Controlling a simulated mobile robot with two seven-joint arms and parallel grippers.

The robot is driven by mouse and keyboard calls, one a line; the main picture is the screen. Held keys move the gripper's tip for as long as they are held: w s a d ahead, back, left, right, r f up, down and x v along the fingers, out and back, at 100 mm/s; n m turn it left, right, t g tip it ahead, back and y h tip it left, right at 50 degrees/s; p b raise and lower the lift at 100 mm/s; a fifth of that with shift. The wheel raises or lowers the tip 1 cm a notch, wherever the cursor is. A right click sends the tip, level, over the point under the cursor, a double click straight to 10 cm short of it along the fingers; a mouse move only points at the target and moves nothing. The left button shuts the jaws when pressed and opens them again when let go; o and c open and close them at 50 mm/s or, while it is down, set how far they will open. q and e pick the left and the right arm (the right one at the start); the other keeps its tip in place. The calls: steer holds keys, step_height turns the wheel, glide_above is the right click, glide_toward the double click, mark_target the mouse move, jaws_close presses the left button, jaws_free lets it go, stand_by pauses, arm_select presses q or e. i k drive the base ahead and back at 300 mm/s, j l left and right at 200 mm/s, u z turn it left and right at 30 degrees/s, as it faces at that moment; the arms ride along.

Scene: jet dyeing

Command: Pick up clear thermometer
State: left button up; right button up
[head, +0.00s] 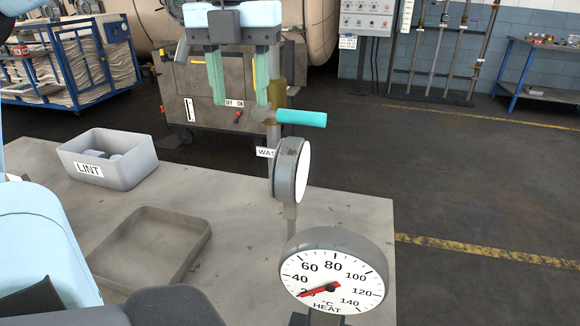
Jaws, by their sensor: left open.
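A round dial thermometer (332,279) marked °C and HEAT stands at the table's front right, its white face toward me and its red needle pointing low left. A second round grey dial (287,170) stands behind it, turned side-on, so its face cannot be read. A partly hidden tag (265,152) beside it starts with "WAS". I cannot make out a thermometer marked clear. My left gripper (240,104) is at the top centre, green fingers pointing down, open with nothing seen held between them. My right gripper is not in view.
A teal handle (301,118) on a brass-coloured fitting is close beside the gripper's right finger. A grey LINT bin (136,175) holding grey lumps and an empty shallow tray (196,245) are on the table (240,235). A grey cart (190,90) stands behind.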

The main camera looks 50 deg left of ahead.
mark_target(335, 272)
steer(key=u, duration=0.85)
steer(key=k, duration=1)
